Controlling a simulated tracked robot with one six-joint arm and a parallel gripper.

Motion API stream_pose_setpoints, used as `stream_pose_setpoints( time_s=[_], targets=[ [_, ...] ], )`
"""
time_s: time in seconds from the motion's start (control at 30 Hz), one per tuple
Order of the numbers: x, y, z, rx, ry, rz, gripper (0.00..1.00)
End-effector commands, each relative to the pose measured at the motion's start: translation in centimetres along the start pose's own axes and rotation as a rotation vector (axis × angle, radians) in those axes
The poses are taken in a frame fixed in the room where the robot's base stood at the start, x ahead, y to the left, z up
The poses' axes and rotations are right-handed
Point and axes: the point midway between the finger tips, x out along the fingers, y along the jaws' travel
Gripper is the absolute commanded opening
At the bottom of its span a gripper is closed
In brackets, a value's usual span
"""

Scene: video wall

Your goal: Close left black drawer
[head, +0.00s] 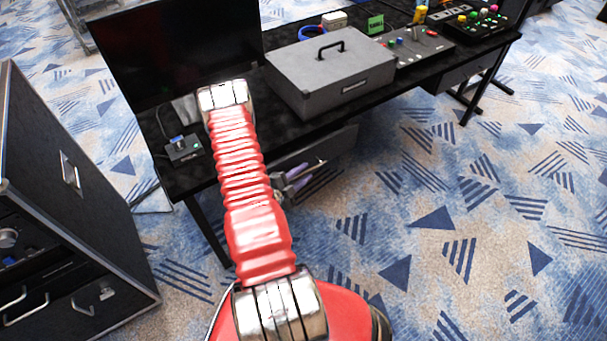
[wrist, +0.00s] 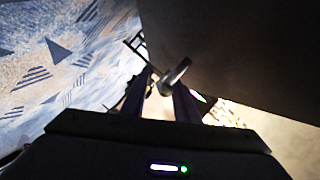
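The left black drawer (head: 338,148) hangs under the front edge of the black table, partly hidden behind my red arm. How far it stands out is hard to tell. My gripper (head: 302,177) is in front of the drawer, with purple fingers near a thin metal handle (head: 317,166). In the wrist view, a dark panel (wrist: 245,55), apparently the drawer front, fills the upper right. The handle (wrist: 176,74) shows there as a rounded metal piece at the fingertips of my gripper (wrist: 164,86). The fingers stand apart; contact with the handle is unclear.
The black table (head: 385,93) carries a grey case (head: 325,75), a monitor (head: 175,50) and control panels (head: 415,45). Another drawer (head: 462,73) is under its right part. A black rack cabinet (head: 75,200) stands at left. The carpet at right is clear.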

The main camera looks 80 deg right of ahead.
Motion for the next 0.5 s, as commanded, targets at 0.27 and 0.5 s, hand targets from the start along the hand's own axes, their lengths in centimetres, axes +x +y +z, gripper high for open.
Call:
stream_pose_setpoints(
  time_s=[0.27,0.5],
  targets=[
    [0.59,0.04,-0.03,-0.001,0.000,0.000,0.28],
    [0.56,0.02,-0.02,-0.001,0.000,0.000,0.19]
  ],
)
